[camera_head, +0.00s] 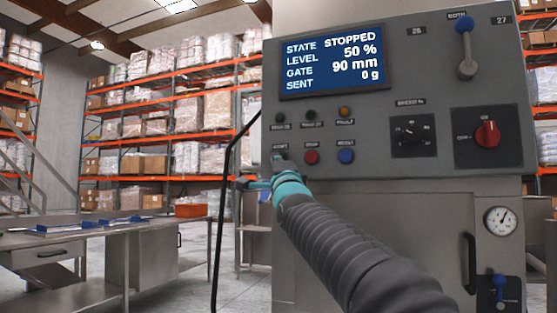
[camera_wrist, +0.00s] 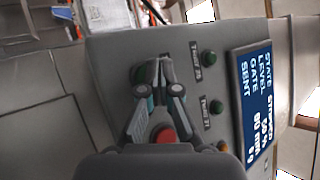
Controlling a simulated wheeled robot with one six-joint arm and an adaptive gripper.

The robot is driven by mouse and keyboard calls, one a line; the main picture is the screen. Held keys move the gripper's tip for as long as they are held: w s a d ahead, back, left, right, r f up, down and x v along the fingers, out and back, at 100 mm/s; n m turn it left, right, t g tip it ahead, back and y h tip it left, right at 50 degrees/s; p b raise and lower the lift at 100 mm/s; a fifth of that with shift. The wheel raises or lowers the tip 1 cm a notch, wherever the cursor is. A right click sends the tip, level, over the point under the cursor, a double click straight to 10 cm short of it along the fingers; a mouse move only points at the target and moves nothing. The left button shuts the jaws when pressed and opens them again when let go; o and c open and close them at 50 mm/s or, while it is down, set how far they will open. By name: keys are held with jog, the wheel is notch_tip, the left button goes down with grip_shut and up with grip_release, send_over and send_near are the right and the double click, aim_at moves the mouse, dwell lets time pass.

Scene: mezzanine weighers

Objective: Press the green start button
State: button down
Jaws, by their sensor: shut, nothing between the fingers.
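The green start button (camera_wrist: 141,73) shows in the wrist view as a dark green edge beside my fingertips, which cover most of it. In the head view my gripper hides it, under the start label. My gripper (camera_wrist: 160,72) is shut and empty, its fingertips in front of the button; I cannot tell whether they touch it. In the head view my gripper (camera_head: 280,162) is at the left side of the grey control panel (camera_head: 375,200). The display (camera_head: 331,60) reads STOPPED, level 50 %, gate 90 mm, sent 0 g.
The red button (camera_head: 311,157) and blue button (camera_head: 345,156) sit right of my gripper. Indicator lamps (camera_head: 311,114) are above. A dial (camera_head: 410,132), a red rotary switch (camera_head: 487,134) and a blue-knobbed lever (camera_head: 465,45) are farther right. A metal bench (camera_head: 60,245) stands left.

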jog(key=shift+w+d, duration=0.1)
jog(key=shift+w, duration=0.3)
dwell(0.8)
jog(key=shift+s+a+b, duration=0.25)
jog(key=shift+s+b, duration=0.25)
jog(key=shift+s, duration=0.3)
jog(key=shift+s+a+b, duration=0.25)
jog(key=shift+s+a, duration=0.05)
jog(key=shift+s, duration=0.5)
jog(key=shift+s+a+b, duration=0.25)
jog(key=shift+s+b, duration=0.05)
jog(key=shift+s, duration=0.45)
jog(key=shift+s+a+b, duration=0.25)
jog(key=shift+s+a, duration=0.05)
jog(key=shift+s, duration=0.5)
